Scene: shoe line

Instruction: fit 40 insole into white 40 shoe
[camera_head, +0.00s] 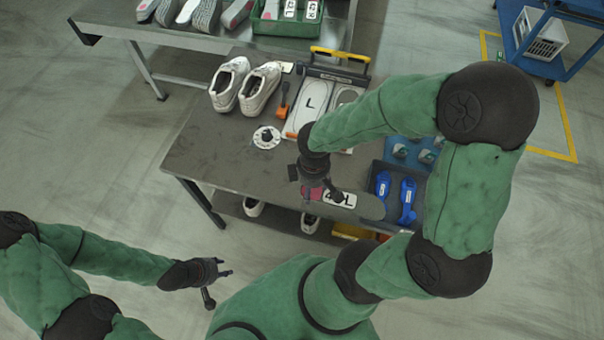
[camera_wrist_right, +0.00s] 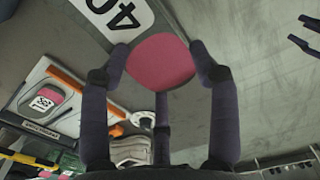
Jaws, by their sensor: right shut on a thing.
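My right gripper (camera_head: 316,190) is shut on a grey insole (camera_head: 370,207) with a pink heel and a white label ending in L. It holds the insole over the front of the table, toe end to the right. My left gripper (camera_head: 214,283) is open and empty, off the table's front.
A fixture with a yellow handle (camera_head: 340,54) and an L-marked plate (camera_head: 313,97) stands right of the shoes. Nearby are an orange-handled tool (camera_head: 283,101) and a white disc (camera_head: 266,137). The table's left front is clear.

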